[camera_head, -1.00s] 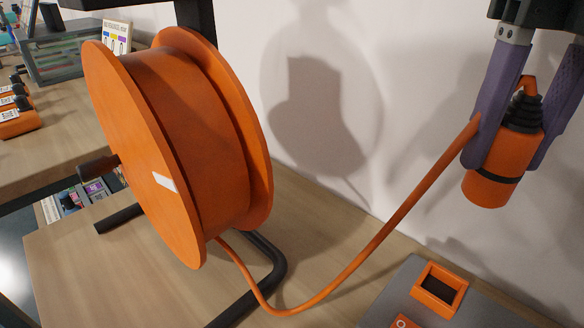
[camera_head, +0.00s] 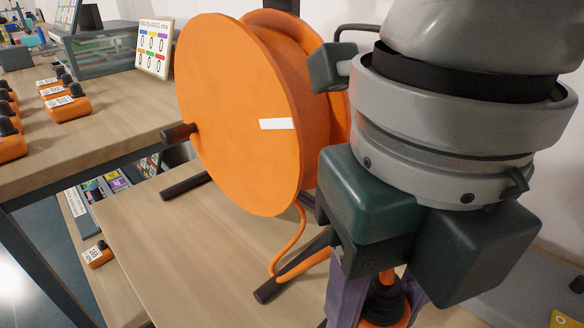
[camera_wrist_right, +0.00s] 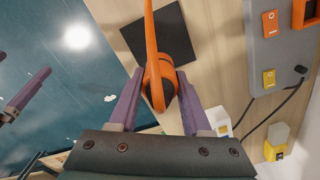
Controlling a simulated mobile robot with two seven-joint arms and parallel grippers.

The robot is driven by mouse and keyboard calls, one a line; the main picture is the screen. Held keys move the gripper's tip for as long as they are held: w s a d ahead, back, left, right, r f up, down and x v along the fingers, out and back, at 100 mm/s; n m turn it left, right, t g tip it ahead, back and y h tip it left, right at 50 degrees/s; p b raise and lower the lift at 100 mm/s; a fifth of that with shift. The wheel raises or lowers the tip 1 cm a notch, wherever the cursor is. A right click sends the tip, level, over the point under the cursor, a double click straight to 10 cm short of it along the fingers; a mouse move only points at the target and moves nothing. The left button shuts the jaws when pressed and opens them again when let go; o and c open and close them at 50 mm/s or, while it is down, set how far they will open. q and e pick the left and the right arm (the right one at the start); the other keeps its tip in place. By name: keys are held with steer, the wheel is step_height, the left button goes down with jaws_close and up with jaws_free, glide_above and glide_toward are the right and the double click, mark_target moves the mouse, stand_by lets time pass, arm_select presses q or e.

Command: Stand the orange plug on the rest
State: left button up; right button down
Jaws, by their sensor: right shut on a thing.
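The orange plug (camera_head: 388,312) with its black ribbed collar shows at the bottom edge of the head view, mostly cut off and hidden by my right wrist. My right gripper (camera_wrist_right: 160,88) is shut on the orange plug (camera_wrist_right: 167,73), with a purple finger on each side. The orange cable (camera_wrist_right: 150,28) runs from it. A flat dark square pad (camera_wrist_right: 158,38) lies on the wooden surface beyond the plug; I cannot tell whether it is the rest. Two purple fingers of my left gripper (camera_wrist_right: 14,98) show apart at the left edge of the right wrist view.
The orange cable reel (camera_head: 235,120) stands left of my right arm on a black frame. A grey panel (camera_wrist_right: 262,50) with orange parts is at the right. A yellow object (camera_wrist_right: 277,142) and black cable (camera_wrist_right: 265,122) are near it. A wooden shelf (camera_head: 110,140) holds several orange items.

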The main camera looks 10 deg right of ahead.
step_height(320, 180, down, 12)
steer(key=shift+r+b, duration=0.1)
steer(key=shift+b, duration=1.1)
steer(key=shift+f, duration=0.2)
steer(key=shift+c, duration=1.8)
jaws_free()
